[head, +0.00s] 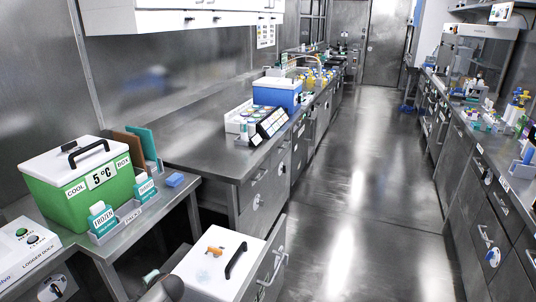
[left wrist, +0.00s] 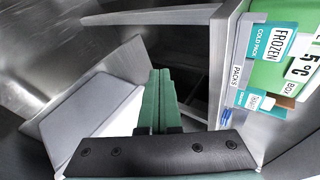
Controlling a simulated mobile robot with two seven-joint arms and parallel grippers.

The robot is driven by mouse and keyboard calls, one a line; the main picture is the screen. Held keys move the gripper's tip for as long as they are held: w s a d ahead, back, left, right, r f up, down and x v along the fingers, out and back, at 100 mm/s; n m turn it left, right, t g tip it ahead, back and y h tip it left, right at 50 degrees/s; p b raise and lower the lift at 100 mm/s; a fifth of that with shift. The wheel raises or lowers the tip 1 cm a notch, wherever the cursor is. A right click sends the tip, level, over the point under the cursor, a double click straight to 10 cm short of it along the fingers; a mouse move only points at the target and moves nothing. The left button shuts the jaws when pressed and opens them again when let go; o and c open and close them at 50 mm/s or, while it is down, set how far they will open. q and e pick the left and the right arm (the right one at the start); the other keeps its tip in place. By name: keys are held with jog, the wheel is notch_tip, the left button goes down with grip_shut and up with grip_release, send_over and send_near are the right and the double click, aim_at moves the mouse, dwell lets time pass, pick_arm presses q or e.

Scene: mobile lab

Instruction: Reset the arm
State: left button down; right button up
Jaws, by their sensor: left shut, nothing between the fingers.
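My left gripper shows in the left wrist view (left wrist: 160,85), its two green fingers pressed together with nothing between them. In the head view only a small part of my left arm shows at the bottom edge, beside the white lid. The fingers point into the dark space beside the bench with the cool box. My right gripper is in neither view.
A green cool box (head: 75,190) with a white lid stands on the left bench, with cold packs (head: 103,218) in front. A white lid with a black handle (head: 238,260) is close to my left arm. A blue box (head: 277,95) stands farther back. The central aisle floor is clear.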

pick_arm(q)
jog(key=s+a+r+n+g+y, duration=0.1)
jog(key=s+a+r+y, duration=0.15)
jog(key=a, duration=0.65)
jog(key=s+a+r+y, duration=0.1)
jog(key=s+a+r, duration=0.15)
jog(key=a, duration=0.65)
jog(key=s+a+r+n+g+y, duration=0.1)
jog(key=s+a+r, duration=0.15)
jog(key=a, duration=0.65)
jog(key=s+d+f+m+t+h, duration=0.1)
jog(key=s+d+f+h, duration=0.4)
jog(key=d+f, duration=0.4)
jog(key=s+d+f+m+t+h, duration=0.1)
jog(key=s+d+f+t+h, duration=0.15)
jog(key=s+d+f, duration=0.65)
jog(key=s+d+r+h, duration=0.3)
jog(key=s+d, duration=0.3)
jog(key=d, duration=0.2)
jog(key=s+d+r+h, duration=0.3)
jog(key=s+d, duration=0.2)
jog(key=d, duration=0.3)
jog(key=d+n+t+h, duration=0.1)
jog(key=d+n, duration=0.4)
jog(key=d, duration=0.6)
jog(key=shift+r+n, duration=0.3)
jog(key=shift+n, duration=0.1)
